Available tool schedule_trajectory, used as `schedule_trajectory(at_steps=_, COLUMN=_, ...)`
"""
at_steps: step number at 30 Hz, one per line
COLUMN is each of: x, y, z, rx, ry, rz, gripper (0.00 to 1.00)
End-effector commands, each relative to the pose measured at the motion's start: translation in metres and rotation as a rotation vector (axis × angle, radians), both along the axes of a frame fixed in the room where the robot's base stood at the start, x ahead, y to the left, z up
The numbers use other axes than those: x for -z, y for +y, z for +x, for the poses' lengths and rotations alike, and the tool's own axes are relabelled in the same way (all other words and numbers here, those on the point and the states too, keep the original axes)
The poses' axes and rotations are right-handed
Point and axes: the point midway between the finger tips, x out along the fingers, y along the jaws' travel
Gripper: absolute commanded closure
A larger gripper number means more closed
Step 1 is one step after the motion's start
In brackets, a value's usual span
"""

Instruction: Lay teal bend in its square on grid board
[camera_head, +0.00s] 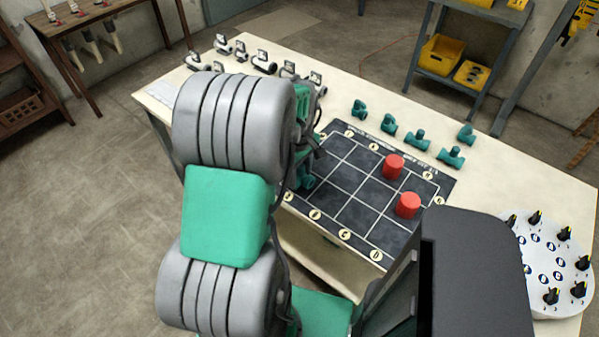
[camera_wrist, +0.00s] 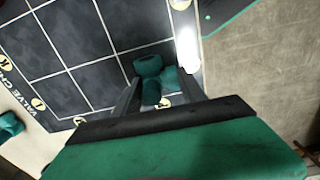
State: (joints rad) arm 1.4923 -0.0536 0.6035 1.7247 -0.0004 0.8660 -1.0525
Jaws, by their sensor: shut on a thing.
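The teal bend (camera_wrist: 150,68) shows in the wrist view between the two fingers of my gripper (camera_wrist: 157,88), which is shut on it. It appears over an edge square of the dark grid board (camera_wrist: 62,95); I cannot tell whether it touches the board. In the head view the board (camera_head: 345,178) lies on the table, with white lines and round letter marks along its rim. My arm covers the board's left part there and hides most of my gripper. Two red cylinders, one farther (camera_head: 393,166) and one nearer (camera_head: 408,205), stand on the board's right side.
Several other teal fittings (camera_head: 417,140) lie on the table (camera_head: 500,185) behind the board. Grey-and-white valve pieces (camera_head: 263,62) stand at the far left. A round white tray (camera_head: 545,265) with black knobs is at right. Bare tabletop lies between the board and the tray.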

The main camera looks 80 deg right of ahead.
Motion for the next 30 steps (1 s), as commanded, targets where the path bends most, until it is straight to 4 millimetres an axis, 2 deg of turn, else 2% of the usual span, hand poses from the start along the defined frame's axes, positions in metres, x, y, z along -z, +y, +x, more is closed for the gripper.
schedule_trajectory(at_steps=7, x=0.003, y=0.0, z=0.0, rx=0.0, ry=0.0, rz=0.0, gripper=0.92)
schedule_trajectory(at_steps=8, x=0.003, y=0.0, z=0.0, rx=0.0, ry=0.0, rz=0.0, gripper=0.5)
schedule_trajectory(at_steps=15, x=0.002, y=0.0, z=0.0, rx=0.0, ry=0.0, rz=0.0, gripper=0.3)
schedule_trajectory(at_steps=25, x=-0.004, y=-0.001, z=0.0, rx=0.0, ry=0.0, rz=-0.001, gripper=0.29)
schedule_trajectory(at_steps=28, x=-0.018, y=-0.002, z=0.0, rx=0.0, ry=0.0, rz=-0.004, gripper=0.29)
schedule_trajectory(at_steps=30, x=-0.035, y=-0.002, z=0.0, rx=0.0, ry=-0.001, rz=-0.006, gripper=0.29)
